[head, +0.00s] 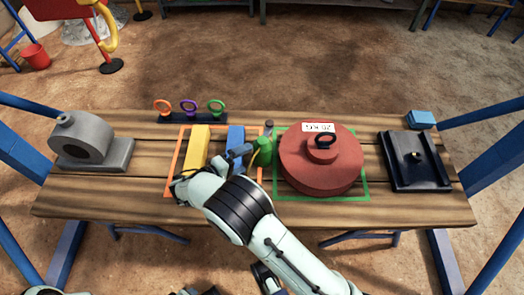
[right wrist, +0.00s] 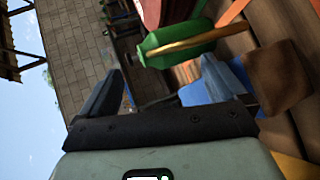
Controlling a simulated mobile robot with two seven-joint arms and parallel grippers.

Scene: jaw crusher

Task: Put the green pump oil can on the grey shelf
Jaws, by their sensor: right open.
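The green pump oil can (head: 263,152) stands on the wooden table, between the yellow and blue blocks and the red round weight. In the right wrist view, the green can (right wrist: 178,46) with a tan spout or handle lies beyond the open fingers (right wrist: 162,84), and nothing is clearly held. I cannot make out a grey shelf for certain.
The red weight (head: 318,172) stands close right of the can. A yellow block (head: 196,148) and a blue block (head: 236,136) lie left of it. A grey housing (head: 88,143), a dark tray (head: 397,174) and ring-topped pins (head: 190,118) are also on the table.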

